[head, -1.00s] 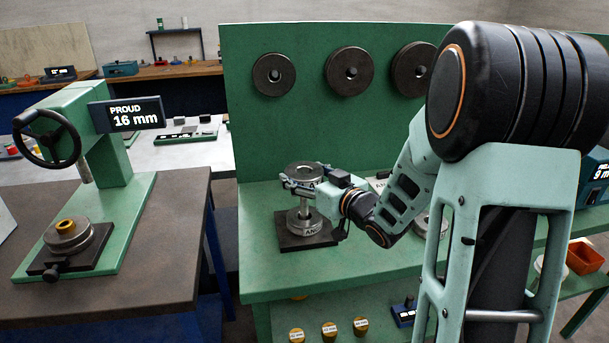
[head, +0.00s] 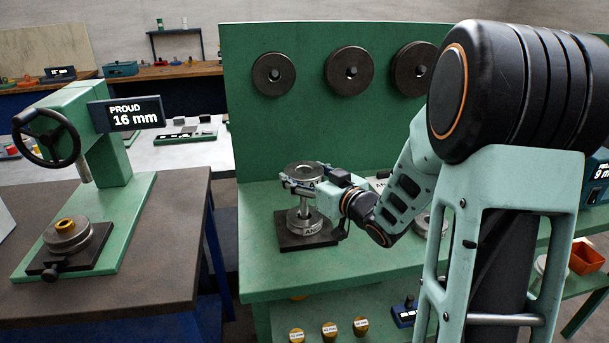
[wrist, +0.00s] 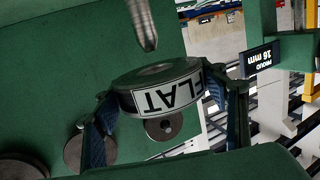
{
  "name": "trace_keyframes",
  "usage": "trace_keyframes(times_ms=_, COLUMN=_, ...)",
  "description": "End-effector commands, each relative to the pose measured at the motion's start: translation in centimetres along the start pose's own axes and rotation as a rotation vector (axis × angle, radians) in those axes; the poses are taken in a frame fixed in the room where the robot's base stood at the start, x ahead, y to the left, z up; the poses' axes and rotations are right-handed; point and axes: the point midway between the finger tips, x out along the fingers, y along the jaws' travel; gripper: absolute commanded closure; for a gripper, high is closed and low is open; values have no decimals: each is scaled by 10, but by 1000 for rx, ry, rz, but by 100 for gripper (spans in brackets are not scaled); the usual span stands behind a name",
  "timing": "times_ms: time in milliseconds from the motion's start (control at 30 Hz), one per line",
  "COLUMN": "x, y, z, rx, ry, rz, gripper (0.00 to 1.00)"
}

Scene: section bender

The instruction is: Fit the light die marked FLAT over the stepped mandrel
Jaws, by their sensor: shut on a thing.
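The light die marked FLAT (wrist: 165,92) is a grey ring with a white label; in the wrist view it appears upside down, with "LAT" readable. My gripper (wrist: 168,112) is shut on it, one finger on each side. In the head view my gripper (head: 306,182) holds the die (head: 304,171) level above the stepped mandrel (head: 304,206). The mandrel's narrow tip also shows in the wrist view (wrist: 147,30), close to the die's bore and seemingly just clear of it. In the head view the die hides the tip.
Another labelled die (head: 305,222) sits around the mandrel's foot on a dark base plate (head: 290,243). Several dark discs (head: 274,74) hang on the green back panel. A bench press (head: 95,150) with a "PROUD 16 mm" display stands left. The green bench is clear in front of the plate.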

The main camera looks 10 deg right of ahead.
Motion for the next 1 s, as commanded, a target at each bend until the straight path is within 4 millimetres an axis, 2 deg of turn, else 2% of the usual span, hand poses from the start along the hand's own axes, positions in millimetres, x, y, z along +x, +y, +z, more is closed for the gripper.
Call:
trace_keyframes(times_ms=633, x=0, y=0, z=-2, rx=-1, ry=4, rz=0, gripper=73)
trace_keyframes(times_ms=1000, x=1, y=0, z=6, rx=-1, ry=3, rz=0, gripper=73)
